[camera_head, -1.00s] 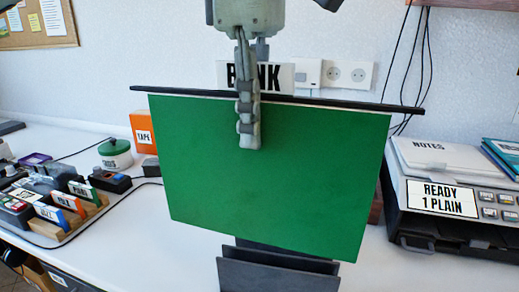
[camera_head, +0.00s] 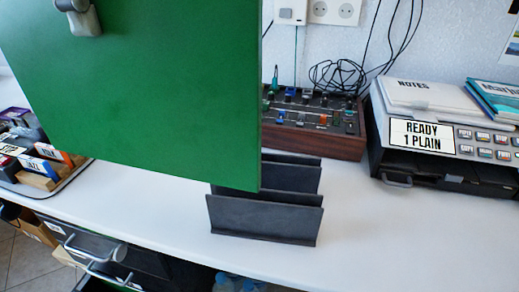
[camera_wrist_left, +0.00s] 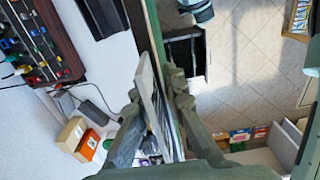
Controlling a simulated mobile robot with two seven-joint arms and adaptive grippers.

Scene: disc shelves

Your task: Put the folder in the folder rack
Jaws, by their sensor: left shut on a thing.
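The green folder (camera_head: 150,90) hangs upright and large at the left of the head view. My left gripper (camera_head: 84,20) is shut on it at the top of the picture; only a fingertip shows there. In the left wrist view the gripper (camera_wrist_left: 160,110) has its fingers on both sides of the folder. The dark grey folder rack (camera_head: 265,217) stands on the white desk with its upright plates. The folder's lower right corner overlaps the rack's left part in the picture. I cannot tell whether they touch. My right gripper is not in view.
A mixer with wooden sides (camera_head: 312,122) stands behind the rack. A printer-like machine (camera_head: 430,140) with a "READY 1 PLAIN" sign is at the right. Small labelled boxes (camera_head: 45,165) sit at the left. The desk (camera_head: 400,235) is clear right of the rack.

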